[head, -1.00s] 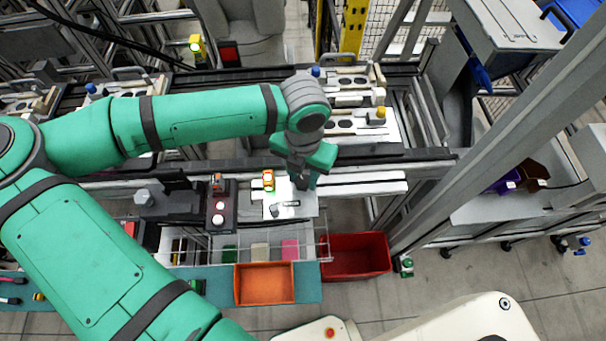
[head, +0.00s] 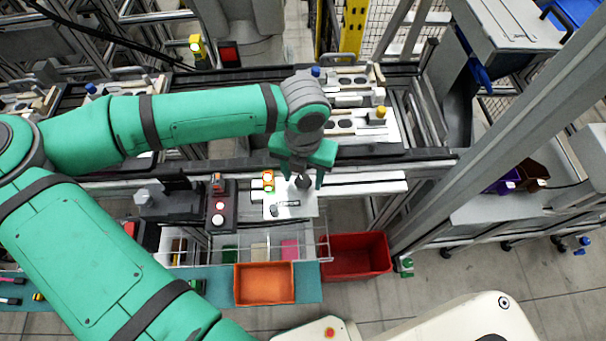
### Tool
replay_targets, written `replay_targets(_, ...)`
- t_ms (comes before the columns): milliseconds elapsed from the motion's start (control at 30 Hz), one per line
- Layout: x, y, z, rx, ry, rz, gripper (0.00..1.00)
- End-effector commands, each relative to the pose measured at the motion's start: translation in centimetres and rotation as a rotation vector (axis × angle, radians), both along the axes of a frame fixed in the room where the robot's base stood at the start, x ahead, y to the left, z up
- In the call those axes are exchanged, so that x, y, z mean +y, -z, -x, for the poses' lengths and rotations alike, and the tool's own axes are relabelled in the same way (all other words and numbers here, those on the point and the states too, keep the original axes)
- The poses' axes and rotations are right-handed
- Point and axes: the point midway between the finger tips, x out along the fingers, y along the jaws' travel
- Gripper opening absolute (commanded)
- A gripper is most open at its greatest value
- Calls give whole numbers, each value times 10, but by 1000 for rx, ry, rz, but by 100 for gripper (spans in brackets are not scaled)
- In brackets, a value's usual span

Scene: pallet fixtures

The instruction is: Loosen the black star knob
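The black star knob (head: 303,182) sits on the upper right part of a small white plate (head: 299,211) at the front of the fixture line. My gripper (head: 303,178) is directly above it, pointing down, with one green fingertip to the left of the knob and one to the right. The fingers are spread, and gaps show between them and the knob. The knob's top is partly covered by the gripper body.
An orange-lit small device (head: 268,181) stands close left of the gripper. A dark box with buttons (head: 219,212) is further left. A small dark lever (head: 287,204) lies on the plate. An orange bin (head: 264,299) and a red bin (head: 373,260) are in front.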

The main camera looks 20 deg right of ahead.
Motion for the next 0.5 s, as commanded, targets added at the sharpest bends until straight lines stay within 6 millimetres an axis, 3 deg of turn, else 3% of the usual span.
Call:
replay_targets(267,0,-2,0,0,0,0,50)
replay_targets(500,1,-33,-1,-3,0,-1,50)
